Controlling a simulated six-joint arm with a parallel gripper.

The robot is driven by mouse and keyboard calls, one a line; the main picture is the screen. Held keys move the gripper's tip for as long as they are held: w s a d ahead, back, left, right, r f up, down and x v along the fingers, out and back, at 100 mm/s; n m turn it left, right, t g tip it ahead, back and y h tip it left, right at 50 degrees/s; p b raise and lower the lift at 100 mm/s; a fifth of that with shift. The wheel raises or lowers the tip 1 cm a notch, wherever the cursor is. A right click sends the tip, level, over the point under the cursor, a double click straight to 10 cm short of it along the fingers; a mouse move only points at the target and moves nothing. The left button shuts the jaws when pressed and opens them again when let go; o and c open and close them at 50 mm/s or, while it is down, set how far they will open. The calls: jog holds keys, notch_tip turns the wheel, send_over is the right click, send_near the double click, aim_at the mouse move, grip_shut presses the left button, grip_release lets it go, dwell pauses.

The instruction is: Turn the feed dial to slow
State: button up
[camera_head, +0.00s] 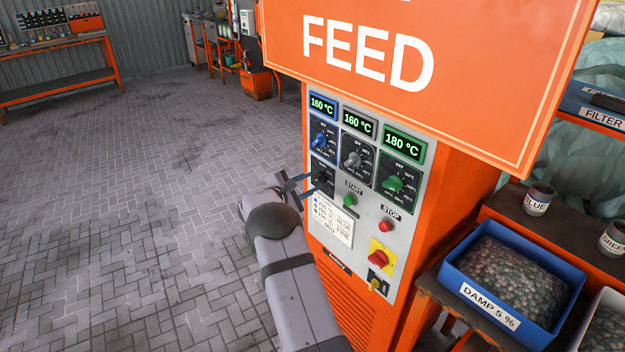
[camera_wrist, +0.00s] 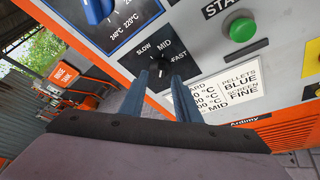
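The feed dial (camera_wrist: 158,70) is a small black knob on the orange machine's grey panel, marked SLOW, MID and FAST in the wrist view. Its pointer appears to face MID, though it is small. It also shows in the head view (camera_head: 323,177), at the lower left of the dials. My gripper (camera_wrist: 160,76) has its two blue-grey fingers apart, with the tips by the knob, one on each side. I see no clear contact with the knob. In the head view my gripper (camera_head: 312,183) reaches the panel from the left.
Above the feed dial is a blue temperature dial (camera_head: 320,141). A green START button (camera_head: 350,200) and red STOP button (camera_head: 386,226) sit to its right. A white settings card (camera_head: 333,222) is below. A large FEED sign (camera_head: 430,70) overhangs the panel. Open paved floor lies left.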

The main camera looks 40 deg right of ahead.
jog(key=shift+x, duration=1.25)
jog(key=shift+c, duration=0.3)
grip_shut()
jog(key=shift+n, duration=0.3)
jog(key=shift+w+r+n+g+y+b, duration=0.1)
jog(key=shift+w+n+g+y+b, duration=0.1)
jog(key=shift+n+g, duration=0.55)
jog(key=shift+w+r+n+g+y+b, duration=0.15)
jog(key=shift+n+g, duration=0.3)
jog(key=shift+n, duration=0.5)
jog(key=shift+s, duration=0.1)
